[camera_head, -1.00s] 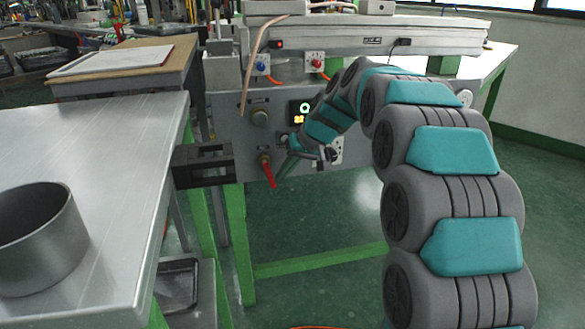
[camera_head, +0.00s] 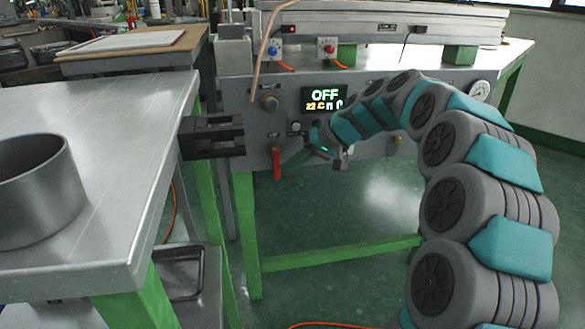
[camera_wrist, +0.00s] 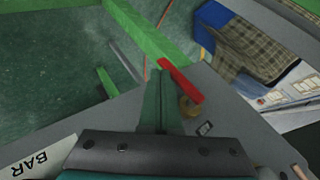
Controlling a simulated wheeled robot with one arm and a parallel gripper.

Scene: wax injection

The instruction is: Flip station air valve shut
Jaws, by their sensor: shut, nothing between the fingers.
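The air valve has a red lever (camera_head: 277,163) low on the front panel of the grey station. In the head view the lever hangs about straight down. In the wrist view the red lever (camera_wrist: 180,80) runs from its brass body (camera_wrist: 189,108) to a free end by my fingertips. My gripper (camera_head: 290,162) is just right of the lever in the head view, its fingers partly hidden. In the wrist view my gripper (camera_wrist: 159,75) has its fingers together with nothing between them. The tips are beside the lever's free end; I cannot tell whether they touch.
The station panel carries a display (camera_head: 324,99) reading OFF, a round knob (camera_head: 269,102) and a gauge (camera_head: 479,91). A black bracket (camera_head: 212,136) juts out left of the lever. A metal table (camera_head: 110,120) with a grey cylinder (camera_head: 38,190) stands at left.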

